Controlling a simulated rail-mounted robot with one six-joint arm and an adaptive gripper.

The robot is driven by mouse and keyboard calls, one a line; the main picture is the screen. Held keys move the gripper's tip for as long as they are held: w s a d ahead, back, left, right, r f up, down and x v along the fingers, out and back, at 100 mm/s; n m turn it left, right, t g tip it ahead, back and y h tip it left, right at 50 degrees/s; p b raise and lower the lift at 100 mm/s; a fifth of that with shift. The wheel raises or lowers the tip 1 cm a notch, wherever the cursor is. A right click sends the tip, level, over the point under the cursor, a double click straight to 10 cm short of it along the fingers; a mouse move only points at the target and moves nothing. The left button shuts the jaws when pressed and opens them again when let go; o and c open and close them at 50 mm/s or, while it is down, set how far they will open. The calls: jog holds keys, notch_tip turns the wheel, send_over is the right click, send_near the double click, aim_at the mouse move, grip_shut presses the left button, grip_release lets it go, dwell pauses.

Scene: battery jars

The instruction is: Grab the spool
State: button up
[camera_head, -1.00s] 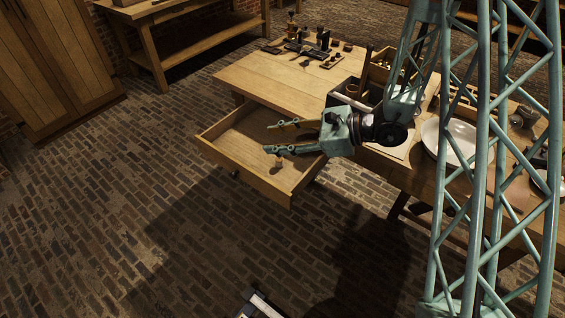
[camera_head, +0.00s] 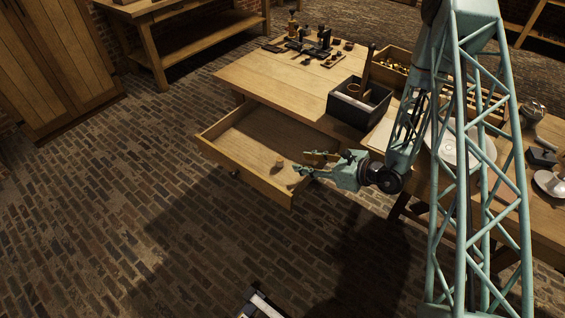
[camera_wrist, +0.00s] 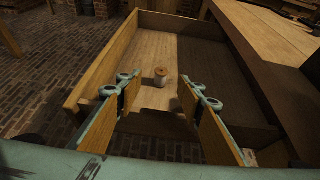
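The spool (camera_wrist: 161,76) is a small wooden, pale cylinder standing upright on the floor of the open drawer (camera_wrist: 150,48). In the head view the spool (camera_head: 279,162) is near the drawer's front right corner. My gripper (camera_wrist: 158,85) is open and empty, and the spool shows between its two fingers but beyond the fingertips in the wrist view. In the head view my gripper (camera_head: 300,163) is at the drawer's right end, with its fingers pointing left toward the spool. I see a gap between the spool and the fingers.
The drawer's front wall (camera_head: 245,172) and side walls stand around the spool. The wooden table (camera_head: 275,80) is above and behind the drawer. A dark open box (camera_head: 358,102) stands on the table near my arm. The rest of the drawer is empty.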

aim_at(282, 160)
jog(key=shift+d+f, duration=0.35)
jog(key=shift+f, duration=0.15)
jog(key=shift+w+a, duration=0.1)
jog(key=shift+b+x, duration=0.65)
jog(key=shift+x, duration=3.6)
jog(key=shift+w+f, duration=0.1)
jog(key=shift+b+x, duration=0.7)
jog(key=shift+x, duration=1.8)
jog(key=c, duration=0.9)
